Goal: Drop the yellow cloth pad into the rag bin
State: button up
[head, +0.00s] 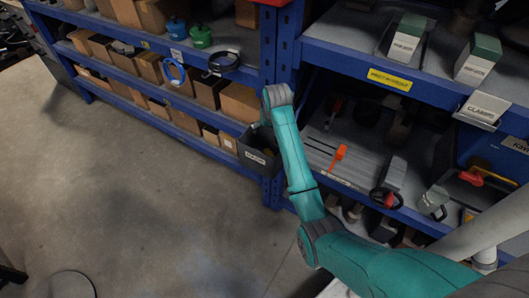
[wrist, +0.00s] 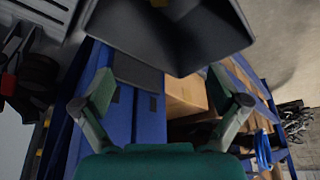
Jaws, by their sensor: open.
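A dark grey bin (head: 246,150) with a white label hangs at the blue shelf post in the head view. Its dark inside also fills the top of the wrist view (wrist: 185,40). In the head view my arm hides the gripper and part of the bin.
Blue shelving (head: 262,50) with cardboard boxes (head: 240,101) stands at the left and behind. Grey parts with an orange clip (head: 340,152) lie on the right shelf, near my arm. The concrete floor (head: 130,190) is clear on the left.

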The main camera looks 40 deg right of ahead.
jog(key=v, duration=1.2)
